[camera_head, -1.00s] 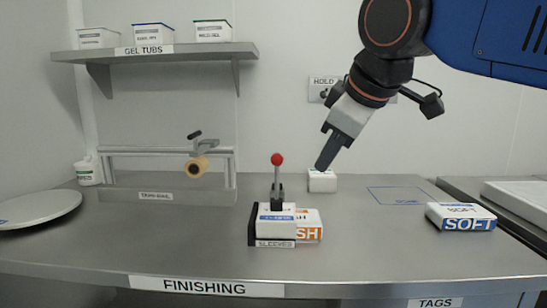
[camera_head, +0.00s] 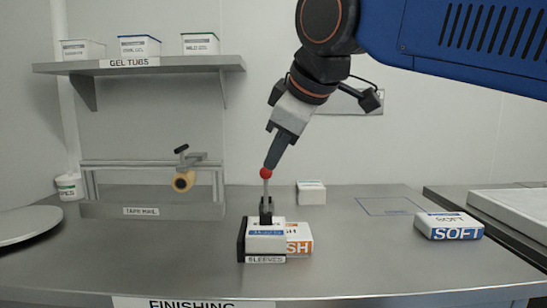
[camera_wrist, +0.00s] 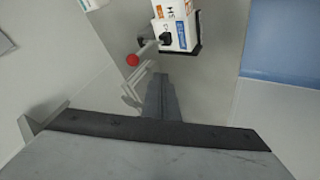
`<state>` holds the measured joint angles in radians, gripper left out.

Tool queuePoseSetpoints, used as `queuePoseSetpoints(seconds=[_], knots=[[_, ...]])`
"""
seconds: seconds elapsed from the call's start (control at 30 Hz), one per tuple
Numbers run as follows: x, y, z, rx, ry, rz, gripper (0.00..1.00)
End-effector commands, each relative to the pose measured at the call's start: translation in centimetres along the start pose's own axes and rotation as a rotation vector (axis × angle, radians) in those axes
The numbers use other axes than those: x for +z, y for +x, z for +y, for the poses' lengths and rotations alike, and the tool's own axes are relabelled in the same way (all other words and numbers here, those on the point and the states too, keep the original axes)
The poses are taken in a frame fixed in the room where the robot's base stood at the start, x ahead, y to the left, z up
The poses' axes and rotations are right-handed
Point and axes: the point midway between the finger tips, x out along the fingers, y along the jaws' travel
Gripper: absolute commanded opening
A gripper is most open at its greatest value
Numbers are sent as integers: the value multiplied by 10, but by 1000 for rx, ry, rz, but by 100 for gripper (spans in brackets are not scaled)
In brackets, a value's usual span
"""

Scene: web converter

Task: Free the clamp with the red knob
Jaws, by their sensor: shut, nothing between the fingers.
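The clamp (camera_head: 266,212) has a dark base and an upright grey lever topped by a red knob (camera_head: 265,174). It stands over a white packet (camera_head: 266,243) in a black holder labelled SLEEVES (camera_head: 265,260). My gripper (camera_head: 270,166) is shut and empty, pointing down, its tips overlapping the knob's top in the head view. In the wrist view the knob (camera_wrist: 132,60) shows left of and beyond my gripper's tips (camera_wrist: 159,80), with a gap in the picture. I cannot tell whether they touch. The wrist view also shows the packet (camera_wrist: 172,30).
An orange-and-white box (camera_head: 299,239) adjoins the holder. A rail with a tape roll (camera_head: 183,181) is at left, a small white box (camera_head: 311,193) behind, and a SOFT packet (camera_head: 449,226) at right. Bench between the holder and SOFT packet is clear.

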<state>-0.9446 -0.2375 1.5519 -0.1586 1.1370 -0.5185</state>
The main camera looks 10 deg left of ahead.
Motion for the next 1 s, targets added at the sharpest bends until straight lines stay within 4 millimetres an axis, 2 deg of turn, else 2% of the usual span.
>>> queuePoseSetpoints(seconds=[0.47, 0.7, 1.0], knots=[[0, 84, 0, -2, 1, -2, 0], [-2, 94, 28, 0, 2, -1, 0], [-3, 97, 38, 0, 0, 0, 0]])
